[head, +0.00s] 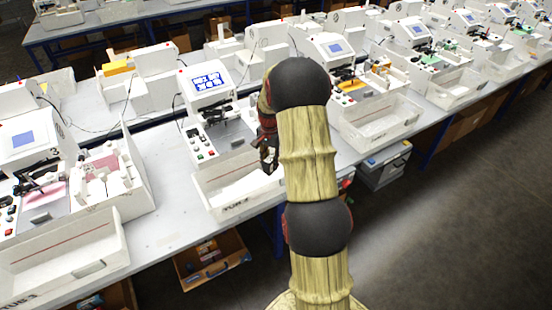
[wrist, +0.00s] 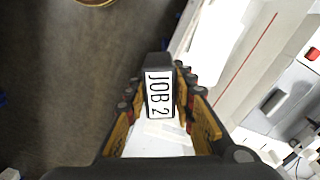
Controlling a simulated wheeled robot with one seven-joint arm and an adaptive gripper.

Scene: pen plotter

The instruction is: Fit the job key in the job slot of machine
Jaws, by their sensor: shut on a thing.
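The job key is a dark block with a white label reading "JOB 2" (wrist: 160,95), seen in the wrist view. My gripper (wrist: 159,78) is shut on it, with a finger on each side. In the head view my gripper (head: 268,155) hangs above the right part of a white tub, in front of a white machine (head: 208,82) with a lit blue and white screen. The key is too small to make out there, and my arm hides what lies right of the gripper. I cannot pick out the job slot in either view.
The white tub (head: 228,208) stands at the table's front edge; its wall with a red line also shows in the wrist view (wrist: 250,45). Another machine (head: 25,140) and tub (head: 70,262) stand left. More machines line the table at right. Dark floor lies in front.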

